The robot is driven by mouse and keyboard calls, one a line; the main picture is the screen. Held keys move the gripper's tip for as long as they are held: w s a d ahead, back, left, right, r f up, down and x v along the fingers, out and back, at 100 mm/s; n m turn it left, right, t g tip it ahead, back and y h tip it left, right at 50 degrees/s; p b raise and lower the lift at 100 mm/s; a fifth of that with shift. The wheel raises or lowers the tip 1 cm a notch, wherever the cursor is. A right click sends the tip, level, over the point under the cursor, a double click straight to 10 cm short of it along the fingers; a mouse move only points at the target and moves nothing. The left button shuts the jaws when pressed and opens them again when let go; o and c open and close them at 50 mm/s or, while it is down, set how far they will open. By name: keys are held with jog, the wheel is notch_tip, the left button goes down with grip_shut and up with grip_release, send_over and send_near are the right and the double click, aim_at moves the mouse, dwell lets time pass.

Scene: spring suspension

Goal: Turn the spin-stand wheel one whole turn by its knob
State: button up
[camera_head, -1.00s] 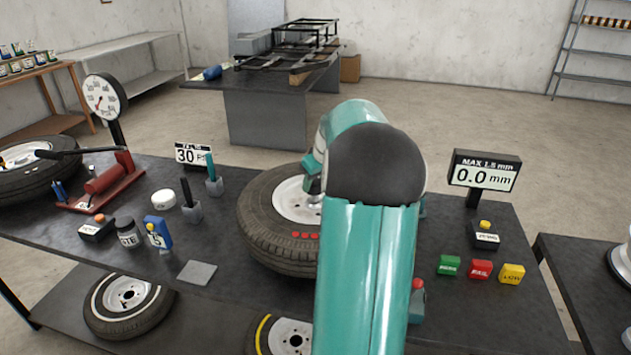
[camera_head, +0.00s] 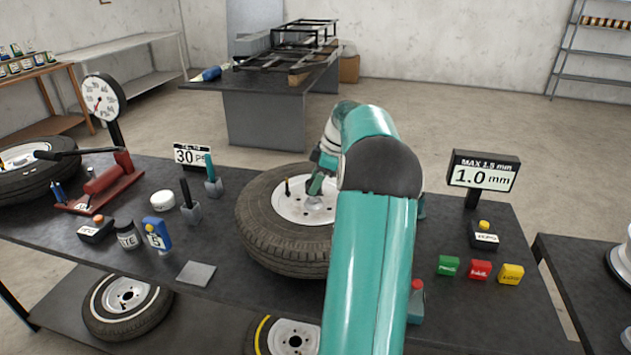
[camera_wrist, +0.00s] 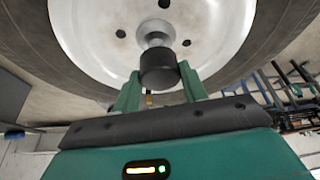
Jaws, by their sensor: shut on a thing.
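The spin-stand wheel, a dark tyre (camera_head: 262,238) with a white disc (camera_head: 291,207), lies flat on the dark bench in the middle of the head view. A small dark peg (camera_head: 287,187) stands up from the disc's left part. My gripper (camera_head: 316,186) reaches down onto the disc's right part. In the wrist view, my green fingers (camera_wrist: 160,80) are shut on the black knob (camera_wrist: 158,62), whose grey stem joins it to the disc (camera_wrist: 97,38). My arm hides the wheel's right side in the head view. The display (camera_head: 483,174) reads 1.0 mm, under "MAX 1.5 mm".
Green (camera_head: 448,265), red (camera_head: 480,270) and yellow (camera_head: 511,274) buttons sit at the bench's right. A yellow-topped button box (camera_head: 485,236) stands behind them.

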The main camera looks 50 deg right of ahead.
jog(key=n+g+y, duration=0.1)
jog(key=n, duration=0.3)
jog(key=shift+d+f+n, duration=0.1)
jog(key=shift+n, duration=0.2)
jog(key=n+g, duration=0.1)
jog(key=n, duration=0.2)
jog(key=n+g, duration=0.1)
jog(key=n, duration=0.1)
jog(key=shift+w+g+y, duration=0.25)
jog(key=shift+g+y, duration=0.05)
jog(key=shift+y, duration=0.1)
jog(key=n+g, duration=0.1)
jog(key=n, duration=0.2)
jog(key=n+g, duration=0.1)
jog(key=n, duration=0.2)
jog(key=shift+w, duration=0.1)
jog(key=shift+n+g+h, duration=0.35)
jog(key=shift+n+g, duration=0.05)
jog(key=shift+n, duration=0.75)
jog(key=shift+n+g+h, duration=0.35)
jog(key=shift+n+g, duration=0.05)
jog(key=shift+n, duration=0.75)
jog(key=shift+w+n, duration=0.1)
jog(key=shift+n, duration=0.2)
jog(key=o, duration=1.4)
jog(key=shift+m, duration=0.5)
